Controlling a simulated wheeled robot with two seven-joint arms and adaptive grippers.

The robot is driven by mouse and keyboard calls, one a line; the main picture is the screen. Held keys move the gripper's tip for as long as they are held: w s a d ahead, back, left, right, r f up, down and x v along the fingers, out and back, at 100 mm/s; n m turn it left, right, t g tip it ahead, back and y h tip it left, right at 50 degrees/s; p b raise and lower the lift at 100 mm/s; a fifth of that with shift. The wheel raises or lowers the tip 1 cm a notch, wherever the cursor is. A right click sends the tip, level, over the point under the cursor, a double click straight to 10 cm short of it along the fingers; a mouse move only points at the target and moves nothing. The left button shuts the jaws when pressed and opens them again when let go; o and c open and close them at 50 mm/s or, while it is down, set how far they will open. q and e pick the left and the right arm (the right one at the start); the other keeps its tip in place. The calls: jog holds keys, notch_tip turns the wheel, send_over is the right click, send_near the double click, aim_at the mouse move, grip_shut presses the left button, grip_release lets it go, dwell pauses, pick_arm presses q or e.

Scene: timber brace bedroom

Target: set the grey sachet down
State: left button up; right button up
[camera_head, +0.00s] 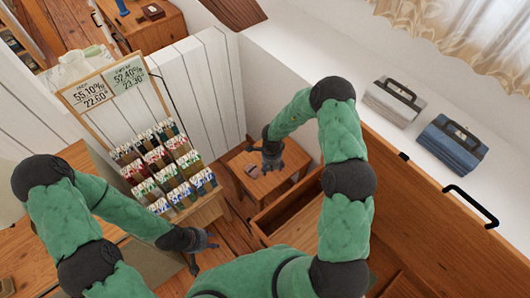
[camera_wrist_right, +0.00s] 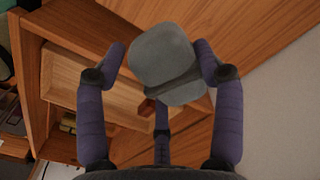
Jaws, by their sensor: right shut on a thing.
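The grey sachet (camera_wrist_right: 163,55) is between the fingers of my right gripper (camera_wrist_right: 160,68) in the right wrist view. It looks like a rounded flat pouch with a fold across its lower part. In the head view my right gripper (camera_head: 270,158) is above the small wooden table (camera_head: 276,182), pointing down. The sachet cannot be made out clearly there. From these views I cannot tell whether it touches a surface. My left gripper (camera_head: 200,248) is low at the left with its fingers spread, open and empty, beside the display stand.
A display stand (camera_head: 165,165) with rows of coloured packets and price signs stands left of the table. An open wooden drawer (camera_head: 287,212) lies just below the table. A small brownish item (camera_head: 252,170) is on the table.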

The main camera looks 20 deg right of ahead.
jog(key=w+d+f+b, duration=0.2)
jog(key=w+f, duration=0.1)
jog(key=w+d+f+b, duration=0.2)
jog(key=w+d+f, duration=0.1)
jog(key=w, duration=0.1)
jog(key=w+d+f+b, duration=0.2)
jog(key=w+f, duration=0.1)
jog(key=w, duration=0.1)
jog(key=shift+w+d+f, duration=0.1)
jog(key=shift+d+f, duration=0.15)
jog(key=shift+d, duration=0.05)
jog(key=shift+f+b, duration=1.1)
jog(key=shift+f, duration=0.55)
jog(key=shift+f, duration=0.15)
jog(key=o, duration=1.1)
jog(key=shift+o, duration=0.2)
